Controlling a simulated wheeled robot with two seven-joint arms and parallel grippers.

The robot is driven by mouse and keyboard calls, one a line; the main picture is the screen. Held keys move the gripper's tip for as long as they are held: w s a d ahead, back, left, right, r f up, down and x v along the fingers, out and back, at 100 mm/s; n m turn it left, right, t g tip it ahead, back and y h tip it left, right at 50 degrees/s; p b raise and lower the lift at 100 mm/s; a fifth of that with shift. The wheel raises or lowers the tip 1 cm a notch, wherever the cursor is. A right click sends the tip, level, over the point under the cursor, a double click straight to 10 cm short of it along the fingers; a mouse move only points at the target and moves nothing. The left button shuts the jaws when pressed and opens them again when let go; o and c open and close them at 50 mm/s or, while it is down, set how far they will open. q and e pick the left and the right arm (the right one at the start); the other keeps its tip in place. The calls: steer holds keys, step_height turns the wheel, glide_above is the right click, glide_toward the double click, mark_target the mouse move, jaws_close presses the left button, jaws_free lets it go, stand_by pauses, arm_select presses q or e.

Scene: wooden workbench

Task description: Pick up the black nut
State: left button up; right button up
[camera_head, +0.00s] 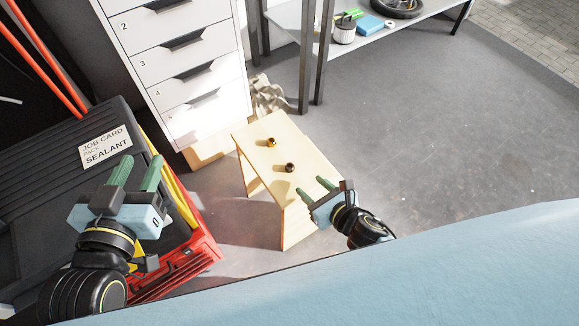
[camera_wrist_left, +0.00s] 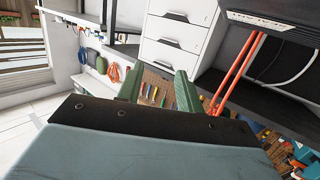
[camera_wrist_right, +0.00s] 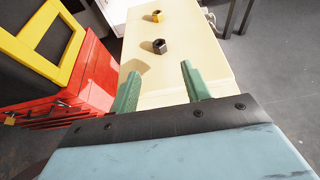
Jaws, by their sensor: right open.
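The black nut (camera_head: 290,167) sits on the pale wooden workbench (camera_head: 262,180), nearer to me than the brass-coloured nut (camera_head: 271,142). In the right wrist view the black nut (camera_wrist_right: 160,46) lies beyond the fingertips, between their lines, with the brass nut (camera_wrist_right: 157,16) behind it. My right gripper (camera_head: 315,188) is open and empty over the near right edge of the bench, apart from the black nut. My left gripper (camera_head: 136,172) is open and empty, above the dark case at the left, far from the nuts.
A red tool chest (camera_head: 190,262) with a dark top and a card reading "SEALANT" (camera_head: 104,146) stands left of the bench. A white drawer cabinet (camera_head: 185,65) stands behind. A shelf (camera_head: 375,42) with items is at the back right. The grey floor on the right is clear.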

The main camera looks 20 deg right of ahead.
mark_target(292, 169)
steer(key=x, duration=0.3)
steer(key=shift+b, duration=0.4)
steer(key=shift+w+a+f, duration=0.2)
steer(key=shift+w, duration=0.3)
steer(key=b+x, duration=0.2)
steer(key=x, duration=0.1)
steer(key=shift+w+a+b, duration=0.15)
steer(key=shift+w+b, duration=0.15)
steer(key=shift+w, duration=0.1)
steer(key=shift+w+a+f, duration=0.1)
steer(key=shift+w, duration=0.25)
arm_select(q)
step_height(292, 169, up, 11)
steer(key=s+d+t+h, duration=0.1)
steer(key=s+t+h, duration=0.1)
steer(key=t, duration=0.6)
steer(key=shift+s+h, duration=0.15)
steer(key=shift+h, duration=0.35)
arm_select(e)
jaws_close()
